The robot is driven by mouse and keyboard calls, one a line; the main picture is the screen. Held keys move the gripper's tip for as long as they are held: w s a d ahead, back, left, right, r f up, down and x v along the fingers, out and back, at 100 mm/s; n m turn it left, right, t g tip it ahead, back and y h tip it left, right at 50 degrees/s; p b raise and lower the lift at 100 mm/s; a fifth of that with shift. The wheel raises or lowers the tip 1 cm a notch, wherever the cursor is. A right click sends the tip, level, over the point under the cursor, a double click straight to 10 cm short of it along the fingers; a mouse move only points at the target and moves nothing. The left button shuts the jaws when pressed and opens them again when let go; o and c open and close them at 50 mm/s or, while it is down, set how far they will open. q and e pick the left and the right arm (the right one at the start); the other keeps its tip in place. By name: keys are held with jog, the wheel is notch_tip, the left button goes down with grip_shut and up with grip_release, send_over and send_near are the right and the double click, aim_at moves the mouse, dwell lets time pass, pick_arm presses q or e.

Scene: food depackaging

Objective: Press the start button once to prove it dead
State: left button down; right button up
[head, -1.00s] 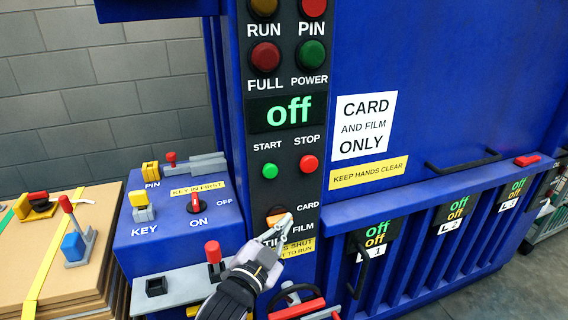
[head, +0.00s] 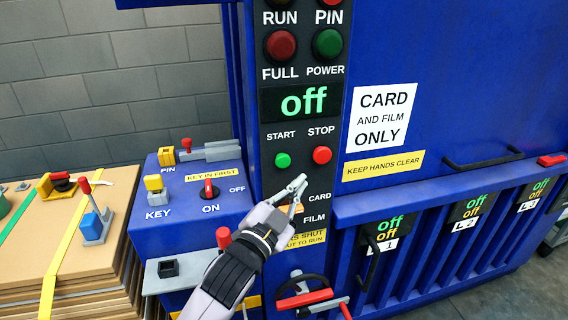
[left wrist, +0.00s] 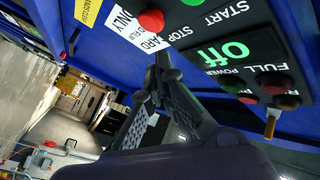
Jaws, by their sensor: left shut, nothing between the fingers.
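The green start button (head: 283,160) sits on the black panel, under the word START, with the red stop button (head: 322,155) to its right. My left gripper (head: 300,184) is shut and empty. Its tips appear just below and between the two buttons in the head view, and no contact with the start button shows. In the left wrist view the fingers (left wrist: 160,66) point at the panel just below the red stop button (left wrist: 151,21); the green start button (left wrist: 193,2) is cut by the top edge. The display (head: 303,101) reads off in green. My right gripper is not in view.
The orange card/film selector (head: 298,208) is partly hidden behind my gripper. Stacked cardboard (head: 70,250) lies at far left. Red handles (head: 304,298) stick out below.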

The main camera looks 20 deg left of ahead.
aim_at(285, 166)
pick_arm(q)
jog(key=w+a, duration=0.3)
jog(key=w, duration=0.2)
jog(key=shift+w+a, duration=0.2)
jog(key=shift+a, duration=0.15)
dwell(1.2)
jog(key=shift+w+a, duration=0.25)
jog(key=shift+w, duration=0.1)
jog(key=shift+w+a, duration=0.3)
jog(key=shift+w, duration=0.15)
dwell(1.1)
jog(key=shift+s, duration=0.1)
jog(key=shift+s+d+p, duration=0.45)
jog(key=shift+s+d, duration=0.1)
jog(key=shift+s, duration=0.2)
